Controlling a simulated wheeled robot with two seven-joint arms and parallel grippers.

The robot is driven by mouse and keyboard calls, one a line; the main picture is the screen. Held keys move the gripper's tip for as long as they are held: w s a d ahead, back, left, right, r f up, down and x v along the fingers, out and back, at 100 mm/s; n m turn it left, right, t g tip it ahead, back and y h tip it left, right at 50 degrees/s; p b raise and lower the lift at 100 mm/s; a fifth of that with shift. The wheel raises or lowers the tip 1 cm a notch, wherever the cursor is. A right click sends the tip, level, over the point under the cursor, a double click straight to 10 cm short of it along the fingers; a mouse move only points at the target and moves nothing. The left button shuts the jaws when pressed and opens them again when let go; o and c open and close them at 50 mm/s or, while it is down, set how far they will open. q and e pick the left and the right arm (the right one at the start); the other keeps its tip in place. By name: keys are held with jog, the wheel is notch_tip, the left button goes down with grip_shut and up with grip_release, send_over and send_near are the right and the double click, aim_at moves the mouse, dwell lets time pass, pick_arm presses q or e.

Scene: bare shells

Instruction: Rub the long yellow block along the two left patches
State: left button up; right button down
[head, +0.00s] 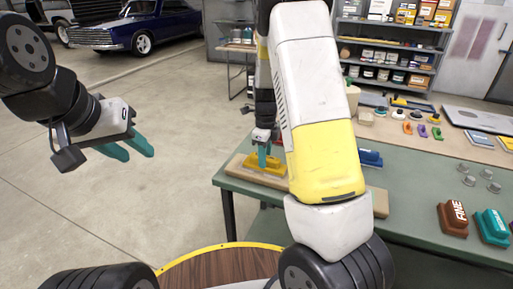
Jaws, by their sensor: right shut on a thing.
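The long yellow block (258,169) sits at the left end of a long tan board (234,168) on the green table. My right gripper (264,160) points down and is shut on the block's upper part. The block appears to touch the board. My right forearm, white and yellow, crosses the picture and hides the board's middle. I cannot make out the patches; the block and arm cover much of the board. My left gripper (132,151) is at the left, above the floor, empty, with its teal fingers apart.
A blue block (370,158) lies behind the board, right of my arm. A brown block marked FINE (453,218) and a teal block (492,227) stand at the right of the green table (415,190). Several small grey knobs (468,180) are behind them.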

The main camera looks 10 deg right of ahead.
jog(key=shift+w+a, duration=0.35)
jog(key=shift+a, duration=0.2)
jog(key=shift+w+a, duration=0.3)
jog(key=shift+a, duration=0.2)
jog(key=shift+s+d, duration=0.4)
jog(key=shift+d, duration=0.25)
jog(key=shift+r, duration=3.5)
